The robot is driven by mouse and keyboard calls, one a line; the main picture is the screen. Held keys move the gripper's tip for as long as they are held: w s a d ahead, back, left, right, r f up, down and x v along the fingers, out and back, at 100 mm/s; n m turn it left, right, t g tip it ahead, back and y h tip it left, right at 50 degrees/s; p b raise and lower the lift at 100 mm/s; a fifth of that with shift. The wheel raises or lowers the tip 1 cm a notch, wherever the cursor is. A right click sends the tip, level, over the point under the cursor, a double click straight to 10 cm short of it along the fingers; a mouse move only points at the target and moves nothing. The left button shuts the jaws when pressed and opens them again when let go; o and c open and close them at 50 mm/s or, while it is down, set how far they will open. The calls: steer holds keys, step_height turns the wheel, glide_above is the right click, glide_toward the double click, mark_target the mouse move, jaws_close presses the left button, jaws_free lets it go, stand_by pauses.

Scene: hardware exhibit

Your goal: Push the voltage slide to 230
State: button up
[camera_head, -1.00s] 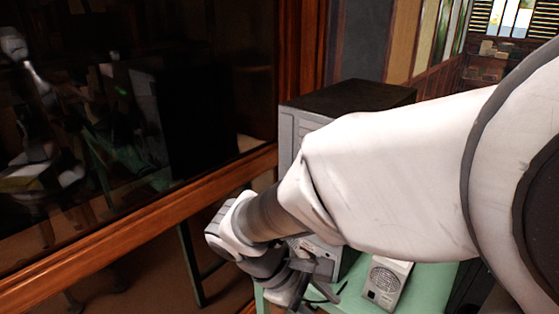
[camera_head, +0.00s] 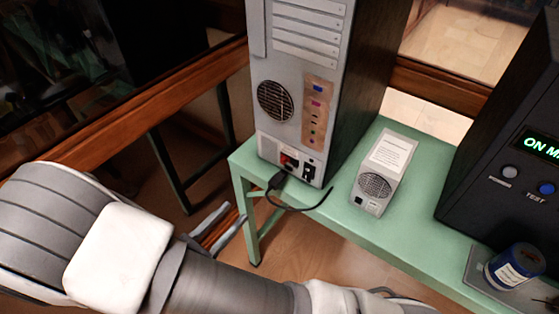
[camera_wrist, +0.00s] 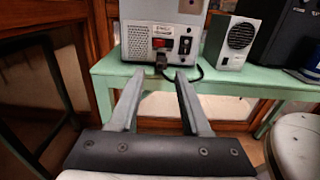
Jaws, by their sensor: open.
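A grey computer tower (camera_head: 300,90) stands on a green table with its back panel facing me. Low on that panel is a small red part (camera_head: 289,160), apparently the voltage slide; it also shows in the wrist view (camera_wrist: 158,43). Its setting is too small to read. A black plug with a cable (camera_head: 277,181) sits just below it. My gripper (camera_head: 235,213) is open and empty, in front of the table's left edge, lower than the panel. In the wrist view its two fingers (camera_wrist: 160,76) point toward the panel, apart from it, with the plug between the tips.
The green table (camera_head: 340,205) also holds a small grey fan box (camera_head: 384,172) right of the tower. A dark unit with lit text and buttons (camera_head: 515,160) stands farther right, near a blue-labelled jar (camera_head: 514,267). A wood-framed glass case (camera_head: 120,95) is at the left.

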mark_target(282, 163)
steer(key=b+x, duration=0.1)
steer(key=x, duration=1.6)
steer(key=shift+w+d, duration=0.1)
steer(key=shift+w, duration=0.05)
jaws_close()
